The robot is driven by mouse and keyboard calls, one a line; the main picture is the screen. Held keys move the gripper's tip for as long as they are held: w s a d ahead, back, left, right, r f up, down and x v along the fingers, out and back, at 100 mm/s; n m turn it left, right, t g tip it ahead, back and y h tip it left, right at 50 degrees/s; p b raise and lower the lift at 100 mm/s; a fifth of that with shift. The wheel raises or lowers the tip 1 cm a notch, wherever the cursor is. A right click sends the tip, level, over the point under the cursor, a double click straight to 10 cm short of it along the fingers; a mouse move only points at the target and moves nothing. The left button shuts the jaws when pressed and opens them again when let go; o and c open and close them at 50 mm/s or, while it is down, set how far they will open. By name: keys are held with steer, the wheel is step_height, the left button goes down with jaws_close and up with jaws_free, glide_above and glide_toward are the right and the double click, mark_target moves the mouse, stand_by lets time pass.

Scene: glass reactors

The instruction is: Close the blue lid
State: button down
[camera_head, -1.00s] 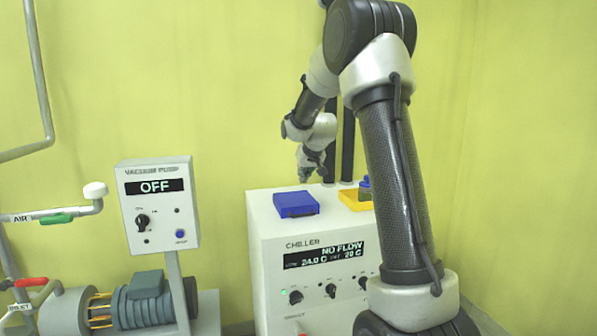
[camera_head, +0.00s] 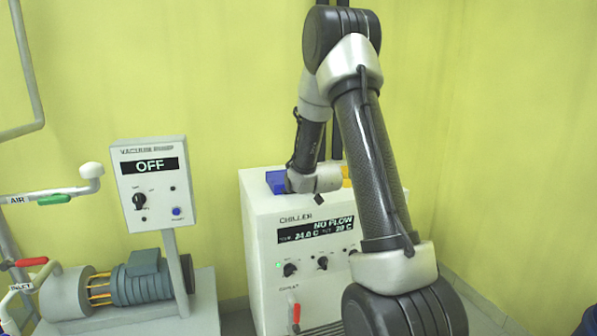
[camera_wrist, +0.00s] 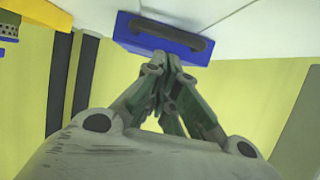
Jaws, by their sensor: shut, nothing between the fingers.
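The blue lid (camera_head: 275,180) lies on top of the white chiller (camera_head: 262,222), partly hidden behind my arm in the head view. In the wrist view the blue lid (camera_wrist: 130,36) shows at the top with a dark bar handle along it. My gripper (camera_wrist: 166,62) is shut and empty, its fingertips just below the handle in the picture. I cannot tell whether they touch the lid. In the head view the gripper's fingers are mostly hidden by my arm.
A yellow piece (camera_head: 346,172) sits on the chiller's top, mostly behind my arm; it also shows in the wrist view (camera_wrist: 9,22). A vacuum pump panel (camera_head: 152,185) stands left of the chiller. A red lever (camera_head: 296,313) is low on the chiller front.

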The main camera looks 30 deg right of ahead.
steer(key=shift+s+f, duration=0.2)
steer(key=shift+f, duration=1.05)
steer(key=v, duration=1.2)
steer(key=s+f+g+y, duration=0.1)
steer(key=s+f+g, duration=0.45)
steer(key=f, duration=0.25)
steer(key=s+a+g, duration=0.3)
steer(key=s, duration=0.5)
steer(key=s+a+r+n+y, duration=0.1)
steer(key=s+a+r, duration=0.3)
steer(key=s+r, duration=0.4)
steer(key=s+a+r+n, duration=0.1)
steer(key=s+a+r, duration=0.3)
steer(key=s+r, duration=0.5)
steer(key=shift+s+a+r+y, duration=0.2)
steer(key=shift+a+r+y, duration=0.15)
steer(key=shift+r, duration=0.2)
